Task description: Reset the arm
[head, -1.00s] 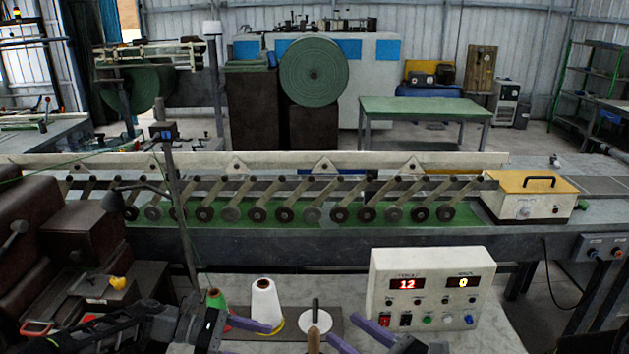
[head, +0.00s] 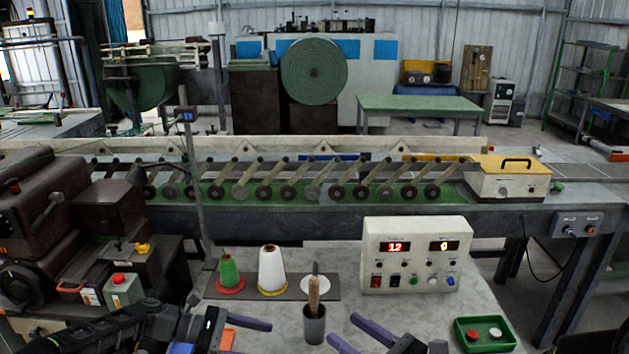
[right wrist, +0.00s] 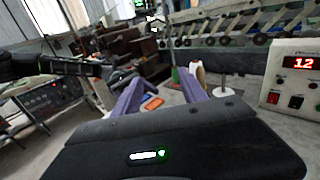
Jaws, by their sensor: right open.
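My right gripper (head: 343,328) is at the bottom middle of the head view, its purple fingers apart and nothing between them. It is just right of a dark cup (head: 314,326) with a wooden-handled tool (head: 313,294). In the right wrist view the same gripper (right wrist: 158,78) points its two spread fingers towards the bench and spools. My left gripper is low left of the cup, with one purple finger (head: 250,323) clear; the rest is largely cut off by the frame edge, so its opening is unclear.
A control box (head: 416,276) with red displays stands right on the grey bench. Green (head: 228,272) and white (head: 271,266) thread cones stand on a dark mat. A green tray (head: 462,337) with two buttons lies front right. Brown machinery (head: 105,215) is at left. Bare bench lies before the control box.

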